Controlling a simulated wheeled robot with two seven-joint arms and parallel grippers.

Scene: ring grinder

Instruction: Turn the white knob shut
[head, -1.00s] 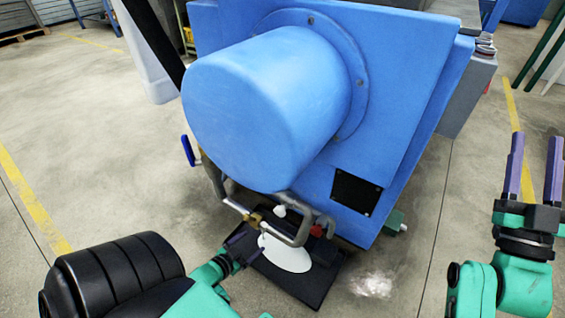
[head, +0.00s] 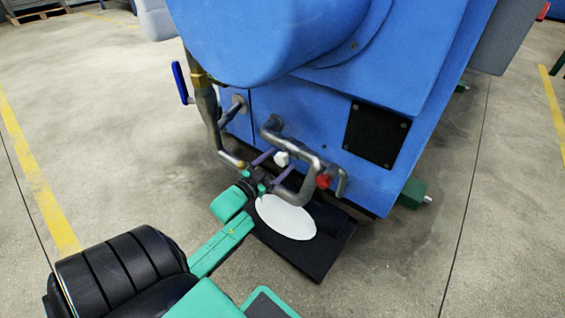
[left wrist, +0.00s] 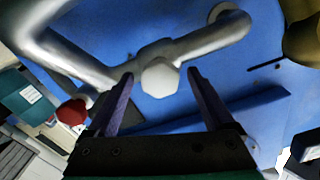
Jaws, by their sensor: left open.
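The white knob (head: 281,158) sits low on the front of the blue machine, by the bent grey pipes. In the left wrist view the white knob (left wrist: 160,77) is a faceted cap on a metal pipe, between and just beyond the fingertips. My left gripper (head: 267,160) is open, its two purple fingers pointing at the knob. In the left wrist view the fingers of the left gripper (left wrist: 160,75) stand on either side of the knob, with no clear contact. My right gripper is out of view.
A red knob (head: 323,181) is close to the right of the white one. Bent grey pipes (head: 298,165) surround the gripper. A black tray (head: 333,245) with a white oval (head: 286,217) lies below. A blue-handled valve (head: 180,83) is at left. Open floor lies to the right.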

